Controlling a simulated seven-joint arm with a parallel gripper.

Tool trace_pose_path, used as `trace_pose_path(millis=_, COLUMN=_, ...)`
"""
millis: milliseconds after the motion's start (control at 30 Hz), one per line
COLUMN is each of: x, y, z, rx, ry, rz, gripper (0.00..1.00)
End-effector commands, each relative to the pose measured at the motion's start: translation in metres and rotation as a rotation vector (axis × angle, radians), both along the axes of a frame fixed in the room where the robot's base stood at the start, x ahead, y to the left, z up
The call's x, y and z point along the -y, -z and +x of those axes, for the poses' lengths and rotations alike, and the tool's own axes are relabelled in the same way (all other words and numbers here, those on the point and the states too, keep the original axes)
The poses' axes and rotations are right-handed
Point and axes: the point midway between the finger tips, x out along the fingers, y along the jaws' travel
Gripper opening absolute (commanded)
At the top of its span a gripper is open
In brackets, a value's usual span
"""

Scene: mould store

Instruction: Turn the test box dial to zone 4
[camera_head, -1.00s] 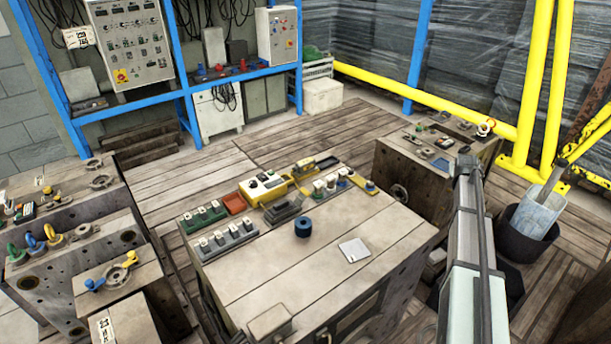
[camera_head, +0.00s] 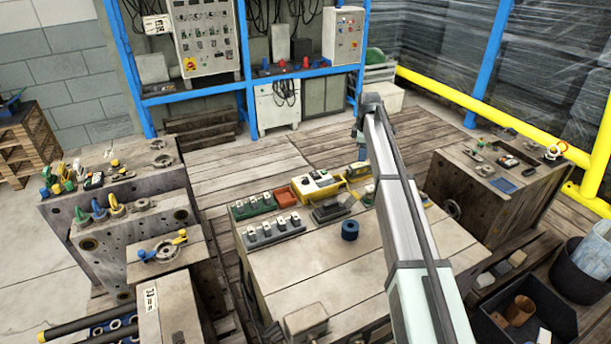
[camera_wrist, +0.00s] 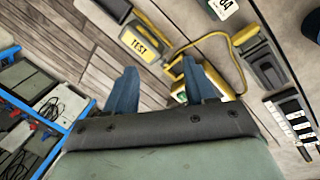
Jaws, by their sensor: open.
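A yellow box with a pale top (camera_head: 313,184), which looks like the test box, sits at the back of the middle bench. In the wrist view, a yellow-edged box (camera_wrist: 229,91) shows partly behind my right finger. A grey and yellow piece labelled TEST (camera_wrist: 138,44) lies beside it, with a yellow cable between. My gripper (camera_wrist: 160,68) is open and empty, its blue fingers apart above the bench's back edge. The dial and its zone marks cannot be made out. In the head view my arm hides part of the bench.
A dark clamp-like device (camera_head: 333,209), a red tray (camera_head: 287,196), green (camera_head: 254,206) and grey (camera_head: 274,232) connector racks and a dark blue cylinder (camera_head: 350,230) stand close by. The bench front (camera_head: 320,275) is mostly clear. A blue-framed shelf (camera_head: 250,85) stands behind.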

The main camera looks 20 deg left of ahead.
Motion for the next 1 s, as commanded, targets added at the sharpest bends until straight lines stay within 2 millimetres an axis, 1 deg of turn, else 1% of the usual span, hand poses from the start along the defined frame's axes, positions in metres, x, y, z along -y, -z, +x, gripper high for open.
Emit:
trace_pose_path(millis=33, x=-0.035, y=-0.007, z=-0.009, rx=-0.031, ry=-0.096, rz=-0.016, gripper=0.55)
trace_pose_path(millis=67, x=-0.05, y=-0.01, z=-0.016, rx=-0.051, ry=-0.149, rz=-0.026, gripper=0.55)
trace_pose_path(millis=100, x=-0.071, y=-0.015, z=-0.025, rx=-0.075, ry=-0.221, rz=-0.039, gripper=0.55)
trace_pose_path(millis=167, x=-0.099, y=-0.022, z=-0.039, rx=-0.108, ry=-0.321, rz=-0.057, gripper=0.55)
trace_pose_path(millis=200, x=-0.116, y=-0.026, z=-0.048, rx=-0.128, ry=-0.383, rz=-0.065, gripper=0.55)
trace_pose_path(millis=300, x=-0.149, y=-0.035, z=-0.068, rx=-0.172, ry=-0.511, rz=-0.083, gripper=0.55)
trace_pose_path(millis=400, x=-0.171, y=-0.041, z=-0.082, rx=-0.2, ry=-0.599, rz=-0.094, gripper=0.55)
trace_pose_path(millis=500, x=-0.182, y=-0.044, z=-0.091, rx=-0.217, ry=-0.648, rz=-0.101, gripper=0.55)
trace_pose_path(millis=567, x=-0.185, y=-0.043, z=-0.093, rx=-0.221, ry=-0.661, rz=-0.102, gripper=0.55)
trace_pose_path(millis=667, x=-0.185, y=-0.036, z=-0.094, rx=-0.224, ry=-0.665, rz=-0.102, gripper=0.55)
trace_pose_path(millis=767, x=-0.184, y=-0.025, z=-0.095, rx=-0.223, ry=-0.664, rz=-0.103, gripper=0.55)
trace_pose_path(millis=1000, x=-0.184, y=0.017, z=-0.094, rx=-0.223, ry=-0.662, rz=-0.102, gripper=0.55)
